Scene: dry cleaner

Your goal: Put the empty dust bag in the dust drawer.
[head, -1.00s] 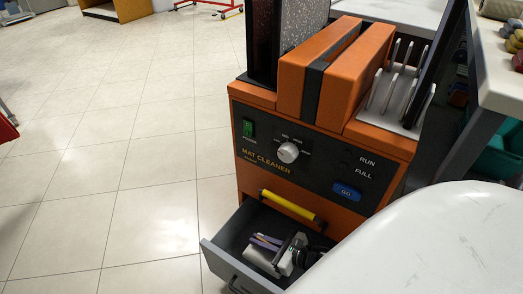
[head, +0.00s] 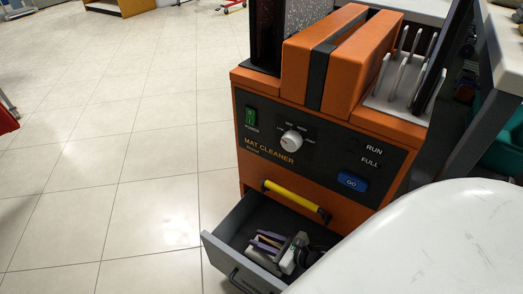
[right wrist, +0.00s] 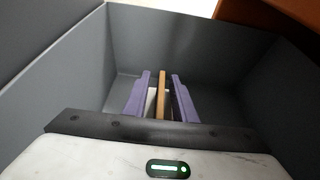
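The dust drawer (head: 222,252) is a dark grey box pulled open at the bottom of the orange mat cleaner (head: 345,208). My right gripper (head: 268,240) is down inside it. In the right wrist view, its two purple fingers (right wrist: 162,98) stand apart, with gaps on both sides of a thin tan strip (right wrist: 162,88). Pale material shows low beside the strip; this looks like the dust bag seen edge-on, mostly hidden by my gripper. The drawer walls (right wrist: 60,85) surround the fingers. My left gripper is not in view.
A yellow handle bar (head: 291,200) runs above the open drawer. A black panel (head: 300,145) with a knob and blue button is on the cleaner's front. A white rounded surface, probably mine, covers the lower right. The tiled floor (head: 120,200) at left is clear.

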